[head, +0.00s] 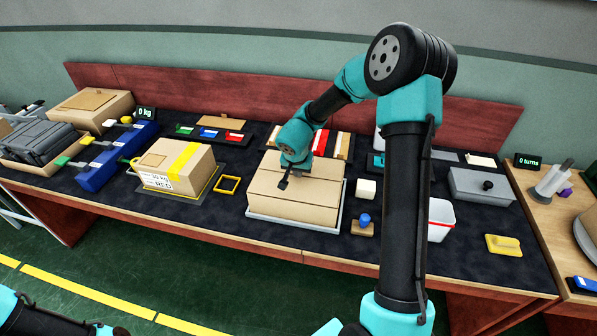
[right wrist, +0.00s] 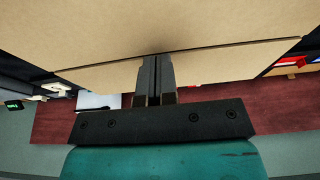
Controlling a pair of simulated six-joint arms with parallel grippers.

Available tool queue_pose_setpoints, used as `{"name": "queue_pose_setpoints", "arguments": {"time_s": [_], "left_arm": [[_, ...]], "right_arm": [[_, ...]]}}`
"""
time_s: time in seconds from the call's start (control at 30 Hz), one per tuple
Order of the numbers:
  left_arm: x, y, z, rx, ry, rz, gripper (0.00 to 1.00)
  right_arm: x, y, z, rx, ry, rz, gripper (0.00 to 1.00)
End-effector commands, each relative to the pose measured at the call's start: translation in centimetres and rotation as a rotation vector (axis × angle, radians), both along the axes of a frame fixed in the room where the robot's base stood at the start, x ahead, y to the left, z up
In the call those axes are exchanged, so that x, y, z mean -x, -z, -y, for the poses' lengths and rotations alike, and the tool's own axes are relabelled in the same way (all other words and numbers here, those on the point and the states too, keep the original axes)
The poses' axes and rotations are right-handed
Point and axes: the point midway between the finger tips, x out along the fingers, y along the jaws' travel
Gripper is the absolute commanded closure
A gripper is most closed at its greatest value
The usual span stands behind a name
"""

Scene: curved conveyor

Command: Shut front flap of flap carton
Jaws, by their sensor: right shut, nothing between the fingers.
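The flap carton (head: 318,206) is a plain brown box in a shallow grey tray (head: 300,222) at the middle of the table. Seams run across its upper faces; I cannot tell exactly how the front flap lies. My right gripper (head: 283,184) is over the carton, pointing down, with its fingertips at or just above the cardboard. In the right wrist view its two fingers (right wrist: 156,70) are together with nothing between them. Brown cardboard (right wrist: 150,30) fills the top of that view, with an edge crossing behind the fingers. My left gripper is not seen, only part of that arm at lower left.
Colored strips (head: 320,142) lie behind the carton.

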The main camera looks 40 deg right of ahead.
Motion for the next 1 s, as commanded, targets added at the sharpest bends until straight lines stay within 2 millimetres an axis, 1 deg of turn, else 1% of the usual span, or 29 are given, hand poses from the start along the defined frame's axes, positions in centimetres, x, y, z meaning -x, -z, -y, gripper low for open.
{"name": "queue_pose_setpoints", "arguments": {"time_s": [0.27,0.37,0.47,0.6,0.9,1.0], "left_arm": [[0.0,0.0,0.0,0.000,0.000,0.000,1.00],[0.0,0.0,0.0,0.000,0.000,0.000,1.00],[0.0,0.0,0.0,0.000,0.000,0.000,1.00],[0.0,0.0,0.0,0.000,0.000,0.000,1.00],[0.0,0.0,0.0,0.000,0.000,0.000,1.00],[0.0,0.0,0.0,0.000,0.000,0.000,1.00]], "right_arm": [[-0.1,-0.4,0.0,0.001,0.000,0.004,1.00],[-0.1,-1.1,0.1,0.001,0.003,0.005,1.00],[0.0,-2.2,0.2,0.001,0.004,0.005,1.00],[0.2,-4.6,0.3,0.002,0.007,0.004,1.00],[1.1,-10.2,-0.9,0.001,0.004,0.005,1.00],[1.4,-11.8,-1.2,0.000,0.005,0.004,1.00]]}}
